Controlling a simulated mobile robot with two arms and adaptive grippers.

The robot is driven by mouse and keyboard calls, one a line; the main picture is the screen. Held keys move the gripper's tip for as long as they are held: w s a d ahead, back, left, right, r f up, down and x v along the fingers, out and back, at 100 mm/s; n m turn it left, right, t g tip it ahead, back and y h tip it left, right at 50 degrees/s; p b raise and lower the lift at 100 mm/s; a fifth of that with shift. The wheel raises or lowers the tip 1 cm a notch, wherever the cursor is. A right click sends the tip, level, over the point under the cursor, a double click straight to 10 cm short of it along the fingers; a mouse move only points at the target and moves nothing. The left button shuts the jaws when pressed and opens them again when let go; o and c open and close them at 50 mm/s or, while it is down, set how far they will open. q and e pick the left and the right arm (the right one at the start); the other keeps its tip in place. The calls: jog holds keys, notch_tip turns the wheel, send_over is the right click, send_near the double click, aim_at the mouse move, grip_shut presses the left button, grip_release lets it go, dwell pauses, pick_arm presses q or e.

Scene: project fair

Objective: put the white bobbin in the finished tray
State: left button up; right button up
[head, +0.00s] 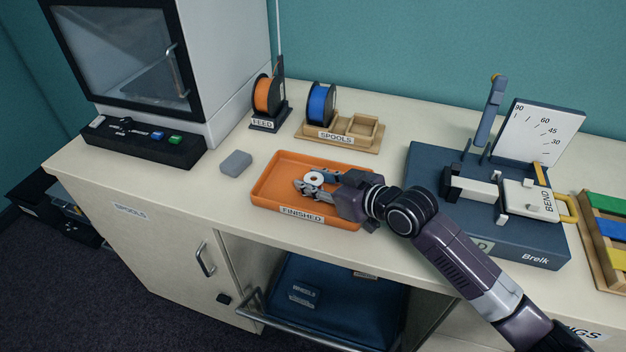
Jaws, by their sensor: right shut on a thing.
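The white bobbin (314,178) is a small white ring with a hole in its middle. It is between the fingers of my right gripper (314,185), which is shut on it. The gripper comes in from the right and is over the orange tray labelled FINISHED (275,176). I cannot tell whether the bobbin touches the tray floor or is held just above it. The fingers and palm hide part of the tray's right side. My left gripper is not in view.
A grey block (236,163) lies left of the tray. Behind stand an orange spool (264,95) on the feed stand and a blue spool (321,103) in the wooden spools holder (345,140). A blue bend tester (430,165) stands close on the right. A printer (130,60) is at the left.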

jog(key=o, duration=0.9)
jog(key=shift+o, duration=0.2)
jog(key=shift+r, duration=0.1)
jog(key=v, duration=1.2)
jog(key=shift+b, duration=0.35)
